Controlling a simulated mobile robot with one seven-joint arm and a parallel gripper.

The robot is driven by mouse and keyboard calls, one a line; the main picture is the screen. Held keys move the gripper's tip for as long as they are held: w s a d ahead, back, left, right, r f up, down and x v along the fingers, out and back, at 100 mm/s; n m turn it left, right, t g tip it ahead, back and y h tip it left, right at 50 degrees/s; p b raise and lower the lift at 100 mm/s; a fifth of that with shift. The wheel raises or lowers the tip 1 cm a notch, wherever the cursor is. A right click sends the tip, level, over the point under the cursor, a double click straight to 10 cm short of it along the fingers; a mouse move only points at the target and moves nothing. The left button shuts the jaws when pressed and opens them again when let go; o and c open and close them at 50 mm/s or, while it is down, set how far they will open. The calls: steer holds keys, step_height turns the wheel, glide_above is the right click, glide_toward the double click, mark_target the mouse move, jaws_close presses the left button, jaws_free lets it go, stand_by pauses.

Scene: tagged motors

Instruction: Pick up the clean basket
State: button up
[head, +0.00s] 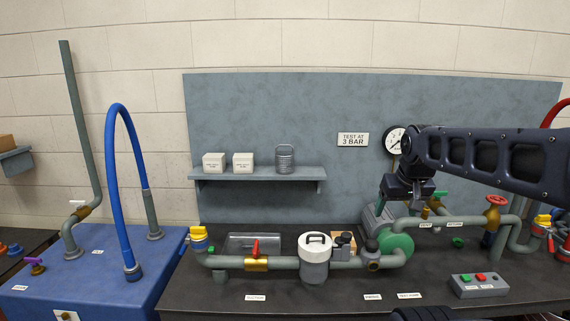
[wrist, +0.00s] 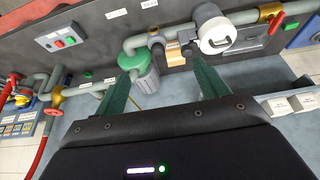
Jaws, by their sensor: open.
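The basket (head: 285,160), a grey ribbed metal cylinder with a loop handle, stands upright on the right part of the wall shelf (head: 258,173). I cannot make it out in the wrist view. My gripper (head: 407,200) hangs to the right of the shelf and basket, in front of the panel and above the green-ended motor. In the wrist view my gripper (wrist: 163,80) shows two green fingers spread wide apart with nothing between them.
Two white boxes (head: 228,162) stand left of the basket on the shelf. Below, a bench (head: 210,291) carries grey piping, a white lidded housing (head: 315,258), a green-ended motor (head: 396,246) and a button box (head: 478,284). A blue hose (head: 112,190) arches at left.

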steer(key=o, duration=0.4)
steer(key=shift+o, duration=0.2)
steer(key=shift+w+r, duration=0.1)
steer(key=w+a+r+m+g, duration=0.1)
steer(key=w+a+r, duration=0.25)
steer(key=w, duration=0.55)
steer(key=w+a+r+m, duration=0.25)
steer(key=w+r, duration=0.25)
steer(key=w, duration=0.3)
steer(key=w+a+r+m+g, duration=0.1)
steer(key=w+a+r, duration=0.25)
steer(key=w, duration=0.55)
steer(key=m+g+h, duration=0.1)
steer(key=m, duration=0.4)
glide_above(284, 158)
steer(key=w, duration=0.3)
step_height(284, 158, down, 5)
steer(key=shift+n, duration=0.25)
steer(key=f, duration=0.5)
steer(key=shift+w, duration=0.35)
steer(key=shift+w+d+f, duration=0.1)
steer(key=shift+w+f, duration=0.05)
steer(key=shift+f, duration=2.45)
